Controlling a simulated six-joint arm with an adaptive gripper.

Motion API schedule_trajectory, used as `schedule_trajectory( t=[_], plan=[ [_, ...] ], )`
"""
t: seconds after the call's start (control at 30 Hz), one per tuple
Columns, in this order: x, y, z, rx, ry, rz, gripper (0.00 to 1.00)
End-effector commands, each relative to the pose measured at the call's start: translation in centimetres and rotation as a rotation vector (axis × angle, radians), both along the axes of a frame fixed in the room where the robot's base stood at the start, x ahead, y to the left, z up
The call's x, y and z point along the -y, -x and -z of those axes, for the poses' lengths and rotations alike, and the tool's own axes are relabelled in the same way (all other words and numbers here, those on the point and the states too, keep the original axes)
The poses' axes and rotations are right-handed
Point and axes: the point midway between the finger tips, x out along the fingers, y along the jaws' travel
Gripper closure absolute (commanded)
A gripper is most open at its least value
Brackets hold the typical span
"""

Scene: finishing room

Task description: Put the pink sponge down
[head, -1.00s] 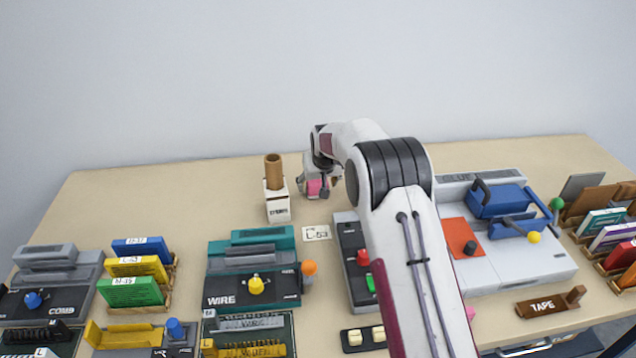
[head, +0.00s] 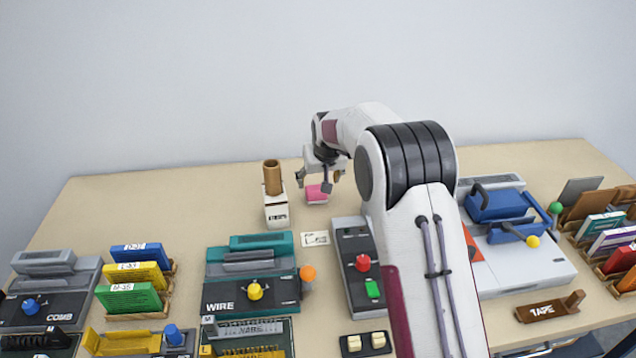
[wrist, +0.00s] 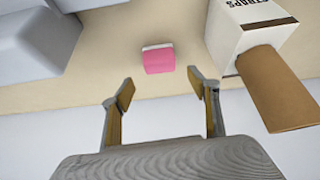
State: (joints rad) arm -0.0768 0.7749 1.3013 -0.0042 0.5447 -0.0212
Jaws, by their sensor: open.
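The pink sponge (head: 317,194) lies on the table toward the back, right of the white box. In the wrist view the sponge (wrist: 158,60), pink with a pale strip along one edge, rests on the bare tabletop. My gripper (head: 320,177) is above the sponge in the head view, with a gap between them. In the wrist view my gripper (wrist: 161,90) has its two fingers spread wide, with nothing between them. The sponge lies beyond the fingertips and apart from them.
A white box (head: 277,211) holding a brown roll (head: 272,177) stands close left of the sponge. A small label card (head: 314,239) lies in front. A grey control box (head: 357,270) stands nearer, by my arm. The back left of the table (head: 160,205) is clear.

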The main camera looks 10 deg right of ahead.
Motion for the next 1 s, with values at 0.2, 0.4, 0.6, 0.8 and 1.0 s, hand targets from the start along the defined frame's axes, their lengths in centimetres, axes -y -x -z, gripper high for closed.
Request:
schedule_trajectory(
  t=[0.2, 0.4, 0.6, 0.8, 1.0],
  plan=[
    [0.1, 1.3, -2.3, 0.002, 0.0, 0.0, 0.4],
    [0.2, 2.2, -3.8, 0.001, 0.0, 0.0, 0.4],
    [0.2, 2.6, -4.4, 0.0, 0.0, 0.0, 0.4],
    [0.2, 2.6, -4.5, 0.0, 0.0, 0.0, 0.4],
    [0.2, 2.6, -4.5, 0.0, 0.0, 0.0, 0.4]
  ],
)
